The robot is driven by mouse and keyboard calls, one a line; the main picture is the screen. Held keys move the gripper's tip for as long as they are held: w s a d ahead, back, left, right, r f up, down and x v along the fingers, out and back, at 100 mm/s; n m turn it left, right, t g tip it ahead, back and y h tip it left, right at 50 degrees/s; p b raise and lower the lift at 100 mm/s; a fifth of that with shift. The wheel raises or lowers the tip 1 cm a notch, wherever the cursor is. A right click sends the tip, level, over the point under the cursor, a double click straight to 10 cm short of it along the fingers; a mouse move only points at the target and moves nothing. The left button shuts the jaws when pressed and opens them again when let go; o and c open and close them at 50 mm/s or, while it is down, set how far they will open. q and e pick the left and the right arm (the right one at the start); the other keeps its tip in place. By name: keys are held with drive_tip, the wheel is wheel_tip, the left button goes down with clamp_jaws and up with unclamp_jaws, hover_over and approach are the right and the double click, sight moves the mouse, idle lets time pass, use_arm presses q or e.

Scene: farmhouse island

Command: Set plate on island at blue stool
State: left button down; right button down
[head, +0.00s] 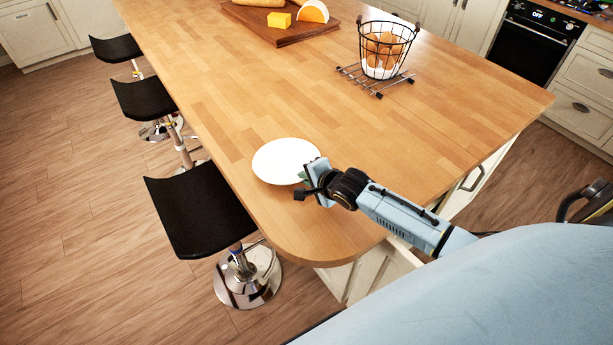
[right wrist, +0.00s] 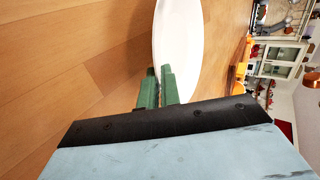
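A white round plate (head: 285,160) is over the wooden island top (head: 300,215), near its rounded front-left corner and beside the nearest stool (head: 197,212). My right gripper (head: 307,178) is at the plate's right rim. In the right wrist view the green fingers (right wrist: 159,87) sit close together, one on each side of the rim of the plate (right wrist: 180,45). I cannot tell whether the plate rests fully on the wood. The nearest stool has a black seat and a chrome base; no stool looks clearly blue. My left gripper is out of view.
A wire basket of eggs (head: 385,52) stands on a metal rack (head: 352,72). A cutting board (head: 290,35) with cheese (head: 313,12) and bread lies at the back. Two more black stools (head: 143,98) (head: 116,48) line the left side. The middle of the island is clear.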

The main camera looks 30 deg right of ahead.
drive_tip(key=shift+f, duration=0.15)
idle(0.8)
drive_tip(key=c, duration=1.5)
unclamp_jaws()
drive_tip(key=shift+c, duration=0.2)
drive_tip(key=shift+s, duration=0.2)
drive_tip(key=shift+s+d+p, duration=0.15)
drive_tip(key=shift+s+p, duration=0.8)
drive_tip(key=shift+s, duration=0.2)
drive_tip(key=shift+s+d+p, duration=0.1)
drive_tip(key=shift+s+p, duration=0.8)
drive_tip(key=shift+s, duration=0.25)
drive_tip(key=shift+s+d+p, duration=0.15)
drive_tip(key=shift+s+p, duration=0.3)
drive_tip(key=shift+s, duration=0.8)
drive_tip(key=v, duration=1.3)
drive_tip(key=shift+s, duration=0.15)
